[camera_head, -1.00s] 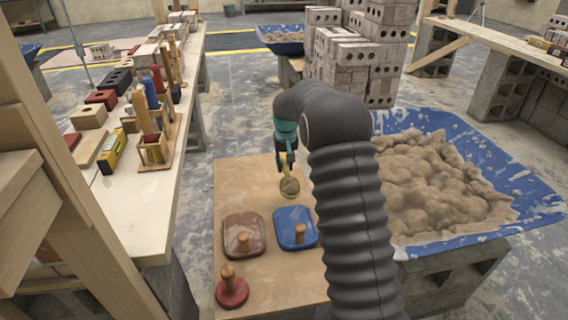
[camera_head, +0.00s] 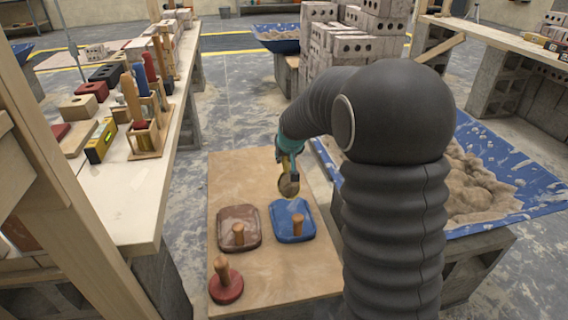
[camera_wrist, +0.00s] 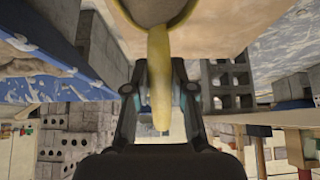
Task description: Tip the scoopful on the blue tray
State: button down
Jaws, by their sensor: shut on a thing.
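My gripper (camera_head: 284,152) is shut on the yellow handle of a scoop (camera_head: 289,185). The handle (camera_wrist: 160,85) runs between the fingers in the wrist view, with the scoop's yellow-rimmed bowl (camera_wrist: 158,10) cut off at the top edge. The bowl looks brownish inside; I cannot tell how full it is. The blue tray (camera_head: 284,232), a rounded square with an upright wooden peg handle, lies on the wooden board (camera_head: 285,270). The scoop appears just beyond the tray's far edge, above the board; its height is unclear.
A brown tray (camera_head: 228,218) with a similar peg sits left of the blue one. A red round piece (camera_head: 228,290) with a wooden handle is nearer. A tool-covered bench (camera_head: 135,200) flanks the left.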

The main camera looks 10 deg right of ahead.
jog(key=shift+s+r+t+b, duration=0.15)
jog(key=shift+s+t+b, duration=1.25)
jog(key=shift+b, duration=2.6)
jog(key=shift+s+r+t, duration=0.35)
jog(key=shift+s+t, duration=0.35)
jog(key=shift+s, duration=0.1)
jog(key=shift+s+r+t, duration=0.3)
jog(key=shift+s+t, duration=0.4)
jog(key=shift+s, duration=0.1)
